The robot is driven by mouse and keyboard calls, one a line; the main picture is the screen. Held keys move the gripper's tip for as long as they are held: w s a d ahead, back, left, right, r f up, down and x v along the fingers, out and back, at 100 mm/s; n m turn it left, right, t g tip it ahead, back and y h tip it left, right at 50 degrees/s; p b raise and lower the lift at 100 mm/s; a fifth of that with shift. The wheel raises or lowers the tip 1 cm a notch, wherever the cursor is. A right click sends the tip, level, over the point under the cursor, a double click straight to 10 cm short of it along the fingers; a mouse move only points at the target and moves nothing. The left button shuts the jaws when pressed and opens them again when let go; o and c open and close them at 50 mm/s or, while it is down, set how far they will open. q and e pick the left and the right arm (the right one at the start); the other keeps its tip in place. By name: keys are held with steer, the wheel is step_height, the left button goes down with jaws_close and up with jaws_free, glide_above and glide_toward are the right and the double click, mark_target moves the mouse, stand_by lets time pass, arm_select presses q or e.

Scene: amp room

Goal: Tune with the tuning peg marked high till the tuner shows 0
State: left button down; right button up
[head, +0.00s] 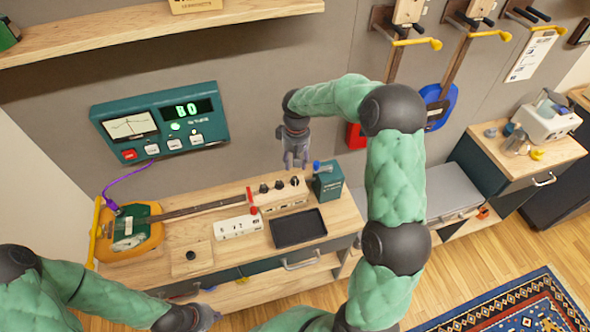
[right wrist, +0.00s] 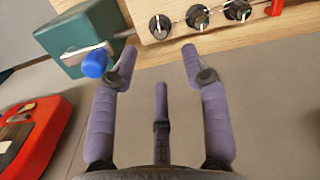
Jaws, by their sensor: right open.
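The teal tuner (head: 160,118) is on the wall; its green display seems to read "80" or "B0", and its dial needle is too small to read. A stringed instrument (head: 130,230) lies on the bench, its neck running right to a wooden block with black pegs (head: 278,186). Three pegs (right wrist: 198,16) show in the right wrist view; no "high" mark is legible. My right gripper (head: 294,164) is open and empty above the block, its fingers also in the right wrist view (right wrist: 156,58), apart from the pegs. My left gripper (head: 207,316) is low, before the bench; its fingers are unclear.
A teal box (head: 328,182) with a blue knob (right wrist: 95,63) stands right of the pegs. A black tray (head: 298,228) and a white switch box (head: 238,226) lie in front. A purple cable (head: 118,184) rises from the instrument. A shelf (head: 130,32) overhangs the tuner.

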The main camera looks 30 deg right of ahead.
steer(key=shift+r, duration=1.55)
steer(key=shift+f, duration=0.1)
